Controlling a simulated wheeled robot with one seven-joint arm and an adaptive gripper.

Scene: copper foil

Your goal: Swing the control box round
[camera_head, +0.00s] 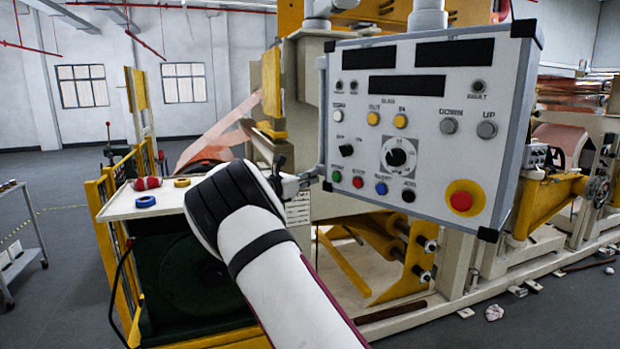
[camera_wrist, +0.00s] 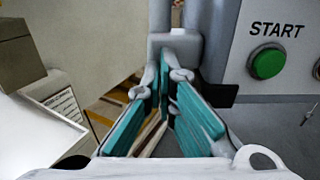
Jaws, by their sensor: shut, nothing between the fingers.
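The control box (camera_head: 420,130) is a grey-white panel hanging from an overhead arm (camera_head: 428,18). Its face carries dark displays, a dial, several buttons and a red stop button on a yellow ring. My gripper (camera_head: 306,181) is at its lower left edge, partly hidden behind my white and black arm. In the wrist view my gripper (camera_wrist: 168,62) has its teal-padded fingers converging, shut with nothing held. The control box's face (camera_wrist: 285,55) with the green START button stands close on the right there. Whether the fingertips touch its edge, I cannot tell.
A white-topped table (camera_head: 115,208) at left holds a red roll (camera_head: 147,183), a blue ring (camera_head: 145,202) and a yellow ring (camera_head: 182,182). Copper-foil machinery with a yellow frame (camera_head: 395,270) stands behind and below the box. Grey floor (camera_head: 560,315) is mostly clear at lower right.

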